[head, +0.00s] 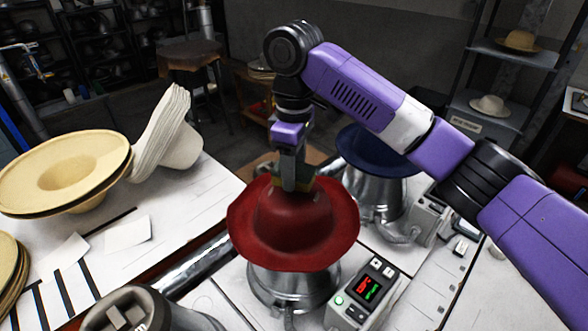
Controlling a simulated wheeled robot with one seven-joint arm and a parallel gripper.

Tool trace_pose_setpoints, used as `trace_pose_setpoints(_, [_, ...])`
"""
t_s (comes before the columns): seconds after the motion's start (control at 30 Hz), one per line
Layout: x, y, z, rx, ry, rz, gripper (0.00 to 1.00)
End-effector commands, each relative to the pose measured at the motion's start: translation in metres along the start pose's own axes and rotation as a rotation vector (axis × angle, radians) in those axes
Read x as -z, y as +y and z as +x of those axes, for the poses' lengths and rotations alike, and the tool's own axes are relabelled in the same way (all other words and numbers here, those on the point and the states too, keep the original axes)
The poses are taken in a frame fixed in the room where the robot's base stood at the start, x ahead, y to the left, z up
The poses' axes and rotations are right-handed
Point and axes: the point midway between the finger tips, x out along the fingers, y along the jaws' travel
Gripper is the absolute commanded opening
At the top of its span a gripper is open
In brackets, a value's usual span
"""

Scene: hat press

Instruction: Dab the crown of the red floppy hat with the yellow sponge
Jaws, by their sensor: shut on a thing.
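The red floppy hat (293,243) sits brim-down on a round metal press base (292,287) near the middle of the head view. My gripper (293,187) points down at the top of its crown, at the far side. It is shut on the yellow sponge (311,184), which is mostly hidden behind the fingers; a dark greenish edge and a bit of yellow show beside them. The sponge is at or just above the crown; I cannot tell whether it touches.
A dark blue hat (377,152) on another metal base stands just behind and right. A control box (364,295) with a lit display is at the front right. Straw hats (63,172) and a white stack (165,130) stand on the left table (185,220). My arm spans the right side.

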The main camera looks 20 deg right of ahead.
Motion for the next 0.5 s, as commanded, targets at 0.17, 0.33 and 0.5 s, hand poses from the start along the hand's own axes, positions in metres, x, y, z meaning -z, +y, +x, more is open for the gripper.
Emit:
trace_pose_setpoints(0.17, [0.0, 0.0, -0.017, 0.0, 0.0, 0.0, 0.16])
trace_pose_setpoints(0.33, [0.0, 0.001, -0.026, -0.002, 0.0, -0.001, 0.16])
trace_pose_setpoints(0.5, [0.0, 0.001, -0.037, -0.002, 0.0, 0.0, 0.16])
